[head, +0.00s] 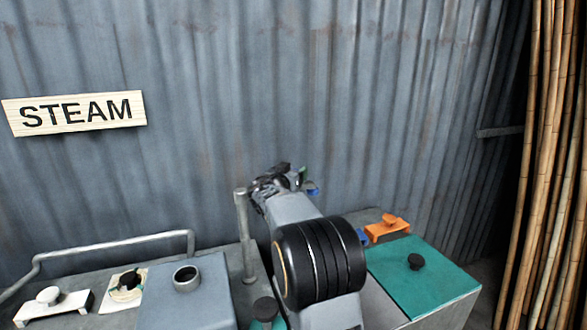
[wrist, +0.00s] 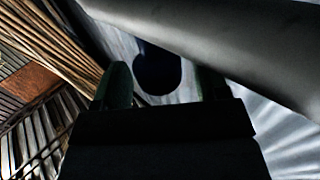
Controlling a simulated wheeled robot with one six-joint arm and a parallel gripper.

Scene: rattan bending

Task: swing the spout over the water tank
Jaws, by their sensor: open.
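The water tank seems to be the grey-blue box (head: 205,300) with a round open neck (head: 187,278) on the bench in the head view. An upright grey pipe (head: 243,225) stands just right of it; the rest of the spout is not clearly seen behind my arm. My gripper (head: 290,180) is beyond and right of the pipe top, small and partly hidden. In the wrist view my gripper (wrist: 165,85) has its fingers apart, with a dark blue rounded knob (wrist: 158,66) showing between them. A thick grey tube (wrist: 225,40) crosses the upper right. I cannot tell whether the fingers touch the knob.
A teal box (head: 425,275) with a black knob and an orange handled piece (head: 386,227) stand at the right. A grey rail (head: 110,245) and small handled blocks (head: 50,303) are at the left. Bamboo poles (head: 555,150) stand far right; a corrugated wall (head: 300,90) closes the back.

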